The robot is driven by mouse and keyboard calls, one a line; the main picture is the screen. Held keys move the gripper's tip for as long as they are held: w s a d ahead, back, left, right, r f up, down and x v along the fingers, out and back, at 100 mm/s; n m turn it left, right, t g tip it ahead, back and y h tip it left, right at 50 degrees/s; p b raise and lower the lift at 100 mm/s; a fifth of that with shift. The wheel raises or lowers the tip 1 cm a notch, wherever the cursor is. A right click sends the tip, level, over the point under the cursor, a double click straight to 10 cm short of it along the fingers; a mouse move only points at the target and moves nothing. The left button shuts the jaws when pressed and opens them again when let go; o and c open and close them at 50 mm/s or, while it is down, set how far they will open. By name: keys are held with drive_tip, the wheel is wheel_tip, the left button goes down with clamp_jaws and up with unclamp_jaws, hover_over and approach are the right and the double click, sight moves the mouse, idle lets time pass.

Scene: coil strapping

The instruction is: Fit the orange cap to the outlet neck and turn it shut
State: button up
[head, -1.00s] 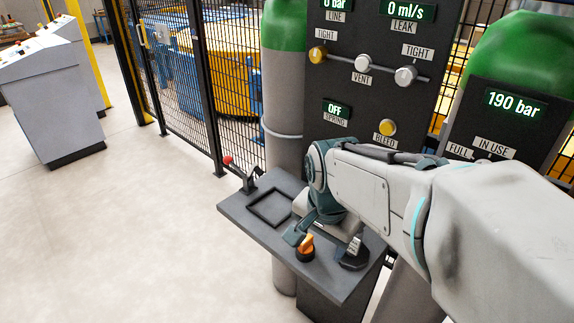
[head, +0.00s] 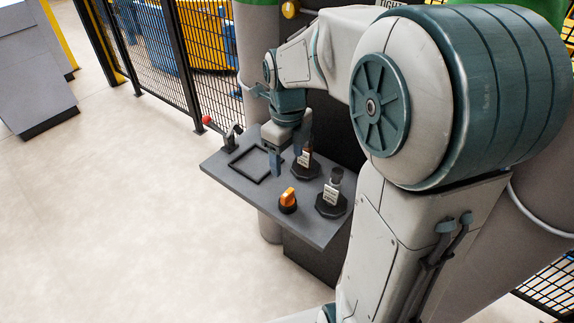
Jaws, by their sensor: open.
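An orange cap-like piece (head: 288,197) sits upright on a small black round base near the front edge of the grey shelf (head: 262,213). My gripper (head: 289,158) points down over the shelf, behind and slightly left of the orange piece and apart from it. Its two fingers are spread, with no held object visible. The right finger is close to a dark tagged fitting on an eight-sided base (head: 303,170); I cannot tell whether they touch. A second tagged fitting (head: 332,200) stands to the right. I cannot make out which part is the outlet neck.
A raised square frame (head: 247,179) lies empty on the shelf's left. A red-knobbed lever (head: 207,120) stands at its back left corner. A mesh fence (head: 165,75) runs behind. My arm hides most of the gauge panel. The floor at left is clear.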

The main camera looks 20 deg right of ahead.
sight(288, 192)
wheel_tip(288, 192, down, 13)
drive_tip(key=shift+f+p, duration=0.15)
drive_tip(key=shift+p, duration=0.15)
clamp_jaws()
idle(0.5)
drive_tip(key=shift+r, duration=0.65)
drive_tip(key=c, duration=0.9)
unclamp_jaws()
drive_tip(key=shift+c, duration=0.2)
clamp_jaws()
drive_tip(key=shift+r+p, duration=1.5)
drive_tip(key=shift+r, duration=0.65)
